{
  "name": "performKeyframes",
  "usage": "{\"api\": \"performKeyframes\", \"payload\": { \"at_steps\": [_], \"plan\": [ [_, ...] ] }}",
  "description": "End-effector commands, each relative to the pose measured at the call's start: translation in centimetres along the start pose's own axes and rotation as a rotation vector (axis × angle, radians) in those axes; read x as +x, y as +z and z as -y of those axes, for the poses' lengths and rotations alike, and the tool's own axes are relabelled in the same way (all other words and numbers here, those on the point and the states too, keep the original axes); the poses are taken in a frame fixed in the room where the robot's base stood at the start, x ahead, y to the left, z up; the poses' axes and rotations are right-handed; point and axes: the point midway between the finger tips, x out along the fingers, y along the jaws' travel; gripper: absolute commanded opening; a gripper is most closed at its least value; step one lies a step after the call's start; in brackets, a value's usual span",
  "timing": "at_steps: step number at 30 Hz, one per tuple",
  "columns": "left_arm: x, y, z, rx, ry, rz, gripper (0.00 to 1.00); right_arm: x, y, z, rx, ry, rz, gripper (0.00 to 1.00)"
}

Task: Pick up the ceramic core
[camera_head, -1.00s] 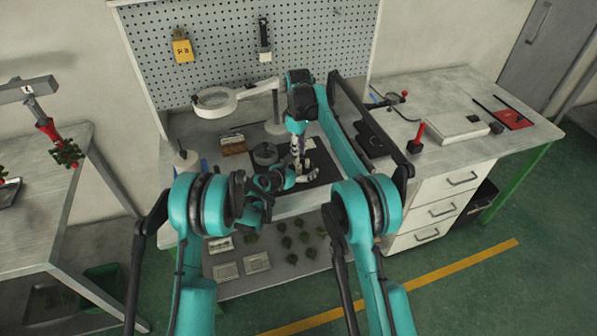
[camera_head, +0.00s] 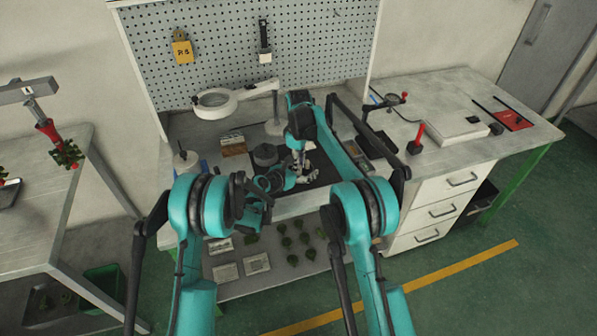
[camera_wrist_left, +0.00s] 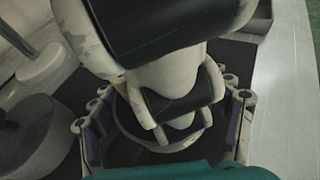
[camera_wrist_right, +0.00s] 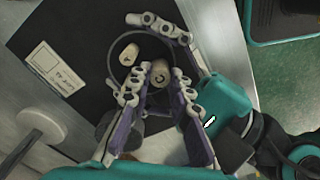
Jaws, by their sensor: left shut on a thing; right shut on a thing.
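In the head view my left gripper (camera_head: 280,182) and right gripper (camera_head: 303,168) meet low over the dark mat, the right above the left. In the right wrist view, my right gripper (camera_wrist_right: 157,92) is closed around a short beige cylinder (camera_wrist_right: 160,74), which looks like the ceramic core. A second beige cylindrical end (camera_wrist_right: 129,53) shows beside it. My left gripper (camera_wrist_left: 163,118) is shut around a dark round ring-shaped part (camera_wrist_left: 190,140), directly under the right gripper. The beige pieces stand within its outline; how they are joined to it is hidden.
A magnifier lamp (camera_head: 213,102) and a grey round pot (camera_head: 265,154) stand close by on the bench. A small tray of parts (camera_head: 372,147) is to the right. A pegboard (camera_head: 330,50) closes off the back. Several green pieces (camera_head: 285,241) lie on the shelf below.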

Motion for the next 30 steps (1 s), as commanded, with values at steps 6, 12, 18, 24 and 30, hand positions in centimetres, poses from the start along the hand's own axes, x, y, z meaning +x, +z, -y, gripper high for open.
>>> {"api": "performKeyframes", "payload": {
  "at_steps": [6, 12, 18, 24, 30],
  "plan": [
    [0.1, 0.0, 0.2, 0.001, -0.005, -0.001, 0.15, -0.9, 0.0, 0.0, 0.000, 0.000, 0.000, 0.00],
    [0.1, 0.0, 0.2, 0.001, -0.005, -0.001, 0.15, -4.8, 0.0, 0.0, 0.000, 0.000, 0.000, 0.00],
    [0.1, 0.0, 0.3, 0.001, -0.005, -0.002, 0.15, -8.4, 0.0, 0.0, 0.000, 0.000, 0.000, 0.00],
    [0.1, 0.0, 0.3, 0.001, -0.005, -0.002, 0.15, -9.9, 0.0, 0.0, 0.000, 0.000, 0.000, 0.00],
    [0.1, -0.1, 0.3, 0.001, -0.005, -0.002, 0.15, -10.0, 0.0, 0.0, 0.000, 0.000, 0.000, 0.00]
  ]
}}
